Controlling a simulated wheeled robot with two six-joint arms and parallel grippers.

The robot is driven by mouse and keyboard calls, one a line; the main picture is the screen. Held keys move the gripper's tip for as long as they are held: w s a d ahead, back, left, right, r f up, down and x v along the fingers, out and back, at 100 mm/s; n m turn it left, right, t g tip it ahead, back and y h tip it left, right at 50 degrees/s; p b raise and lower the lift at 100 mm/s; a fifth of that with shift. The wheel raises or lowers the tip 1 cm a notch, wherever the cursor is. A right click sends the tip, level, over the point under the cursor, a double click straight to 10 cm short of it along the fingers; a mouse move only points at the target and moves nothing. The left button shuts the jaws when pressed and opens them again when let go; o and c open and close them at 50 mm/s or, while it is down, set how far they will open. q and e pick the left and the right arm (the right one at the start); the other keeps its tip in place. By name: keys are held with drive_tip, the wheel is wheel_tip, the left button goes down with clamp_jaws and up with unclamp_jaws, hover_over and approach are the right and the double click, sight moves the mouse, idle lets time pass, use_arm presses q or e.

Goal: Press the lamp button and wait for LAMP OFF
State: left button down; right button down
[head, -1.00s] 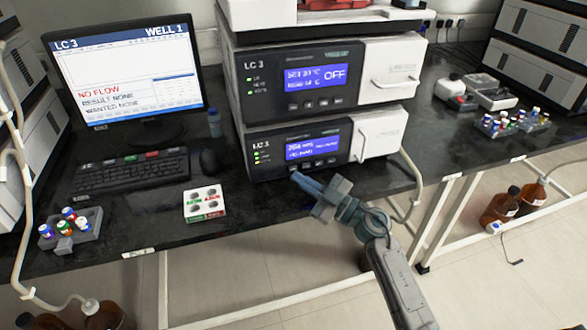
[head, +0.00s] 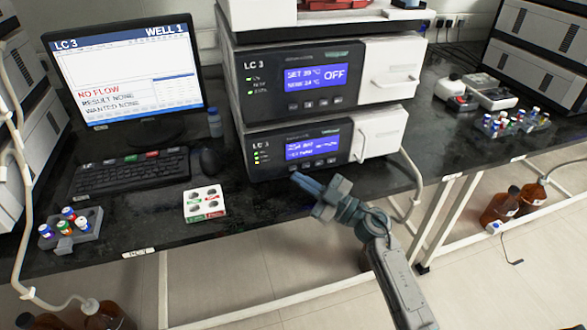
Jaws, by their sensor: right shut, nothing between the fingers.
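The LC 3 stack stands on the black bench. Its lower module (head: 270,160) has a blue display (head: 312,147) whose text is too small to read surely, with a row of small buttons (head: 318,163) below it. The upper module (head: 262,95) shows OFF on its display (head: 315,77), with its own buttons below. I cannot tell which button is the lamp button. My right gripper (head: 298,180) is shut and empty, its tips just in front of the lower module's bottom edge, near the leftmost button. I cannot tell whether they touch. My left gripper is not in view.
A monitor (head: 125,75) reads NO FLOW, with a keyboard (head: 130,172) and mouse (head: 209,160) before it. Another vial rack (head: 517,124) is at right.

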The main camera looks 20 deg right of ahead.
idle(0.6)
drive_tip(key=shift+w+r+p, duration=0.1)
drive_tip(key=shift+w+p, duration=0.25)
drive_tip(key=shift+p, duration=0.1)
drive_tip(key=shift+w+p, duration=0.3)
drive_tip(key=shift+w, duration=0.2)
idle(0.4)
drive_tip(key=shift+s, duration=0.1)
idle(0.4)
drive_tip(key=shift+s+f+p, duration=0.2)
drive_tip(key=shift+s+p, duration=0.35)
drive_tip(key=shift+s, duration=0.15)
